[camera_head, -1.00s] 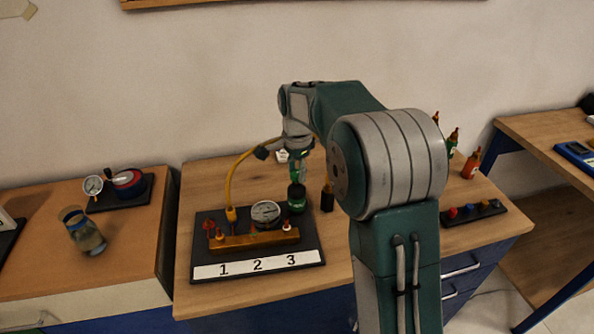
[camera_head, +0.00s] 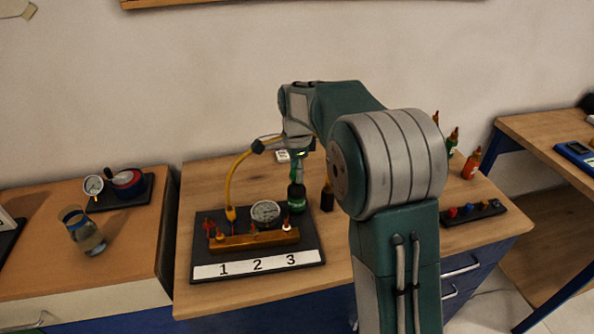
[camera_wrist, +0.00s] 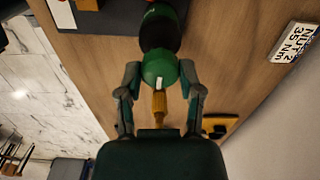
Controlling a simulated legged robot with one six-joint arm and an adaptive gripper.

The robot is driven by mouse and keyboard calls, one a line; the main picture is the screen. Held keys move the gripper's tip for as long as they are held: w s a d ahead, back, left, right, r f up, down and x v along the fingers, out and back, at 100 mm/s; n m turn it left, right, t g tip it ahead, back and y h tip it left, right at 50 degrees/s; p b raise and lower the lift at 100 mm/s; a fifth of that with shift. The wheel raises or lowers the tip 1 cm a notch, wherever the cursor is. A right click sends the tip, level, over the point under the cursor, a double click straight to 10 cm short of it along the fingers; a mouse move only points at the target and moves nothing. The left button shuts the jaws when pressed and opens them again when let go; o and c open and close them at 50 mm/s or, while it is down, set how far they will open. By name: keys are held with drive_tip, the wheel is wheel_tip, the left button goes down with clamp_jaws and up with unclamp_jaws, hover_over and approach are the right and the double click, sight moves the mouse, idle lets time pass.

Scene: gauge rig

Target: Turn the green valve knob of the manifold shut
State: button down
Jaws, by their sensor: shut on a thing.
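The manifold stands on a black board (camera_head: 200,263) labelled 1, 2, 3, with a brass block (camera_head: 255,240) and a round gauge (camera_head: 265,211). The green valve knob (camera_head: 296,204) is at the board's back right. In the wrist view the green knob (camera_wrist: 158,65) carries a white mark, with a dark cylinder beyond it. My gripper (camera_head: 299,180) reaches down onto the knob from above. In the wrist view my gripper (camera_wrist: 160,74) is shut on it, one finger on each side. Finger contact is mostly hidden in the head view.
A yellow hose (camera_head: 230,185) arches up from the manifold beside my wrist. A white card (camera_head: 282,156) lies behind. A glass (camera_head: 83,232) and another gauge (camera_head: 93,185) are on the left table.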

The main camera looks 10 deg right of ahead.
sight(295, 172)
drive_tip(key=shift+c, duration=1.3)
unclamp_jaws()
drive_tip(key=shift+w+a+f, duration=0.1)
drive_tip(key=shift+a+f, duration=0.05)
wheel_tip(295, 172, up, 12)
